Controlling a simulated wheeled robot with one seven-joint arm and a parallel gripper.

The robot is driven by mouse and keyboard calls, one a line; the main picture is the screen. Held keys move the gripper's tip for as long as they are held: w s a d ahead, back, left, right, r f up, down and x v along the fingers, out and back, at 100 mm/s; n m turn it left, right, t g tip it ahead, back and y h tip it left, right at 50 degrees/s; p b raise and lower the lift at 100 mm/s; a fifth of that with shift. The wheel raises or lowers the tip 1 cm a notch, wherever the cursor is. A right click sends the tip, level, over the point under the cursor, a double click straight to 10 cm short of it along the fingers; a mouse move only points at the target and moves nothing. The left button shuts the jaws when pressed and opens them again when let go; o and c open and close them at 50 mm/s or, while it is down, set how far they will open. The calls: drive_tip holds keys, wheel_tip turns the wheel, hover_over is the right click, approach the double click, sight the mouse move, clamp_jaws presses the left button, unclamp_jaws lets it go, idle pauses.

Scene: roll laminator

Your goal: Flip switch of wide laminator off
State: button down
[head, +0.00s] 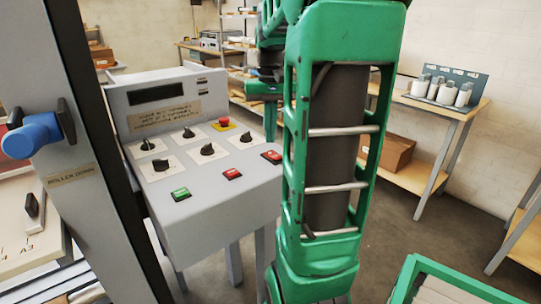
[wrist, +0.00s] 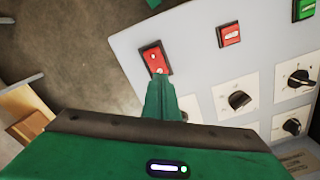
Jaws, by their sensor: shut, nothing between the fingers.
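A grey control panel (head: 205,125) carries two red rocker switches and a green one in a row along its front edge. The right-hand red switch (head: 272,157) is the larger one in the wrist view (wrist: 155,58). The middle red switch (head: 233,174) also shows in the wrist view (wrist: 229,34), as does the green switch (head: 181,194) at its top right corner (wrist: 304,9). My gripper (wrist: 161,82) is shut and empty, its tips overlapping the lower edge of the right-hand red switch; contact cannot be told. In the head view my gripper (head: 271,122) points down above that switch, partly behind my arm.
Several black knobs (head: 207,150) and a red emergency button (head: 224,121) on a yellow plate stand on the panel. A grey post with a blue handle (head: 36,136) is at left. Open floor (wrist: 75,45) lies beyond the panel edge.

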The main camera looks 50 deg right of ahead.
sight(270, 153)
drive_tip(key=shift+r, duration=1.85)
